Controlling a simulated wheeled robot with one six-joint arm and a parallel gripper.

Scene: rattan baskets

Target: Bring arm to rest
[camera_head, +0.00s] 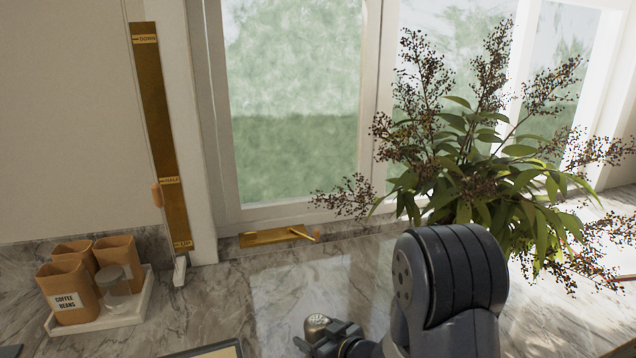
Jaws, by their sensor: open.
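My arm (450,285) rises at the lower middle of the picture, dark grey with a bulky, ribbed joint. My gripper (318,342) is at the bottom edge, left of that joint, low in front of the marble counter. It is open, and part of it is cut off by the frame's lower edge. A small rounded metallic thing (317,325) shows right at the gripper; I cannot tell whether it is between the fingers or behind them.
A leafy plant (480,180) with dark berry sprigs stands behind my arm. A white tray (135,312) with orange canisters (70,290) is at the left. A dark-edged flat thing (215,350) is at the bottom. The middle marble counter (270,290) is clear.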

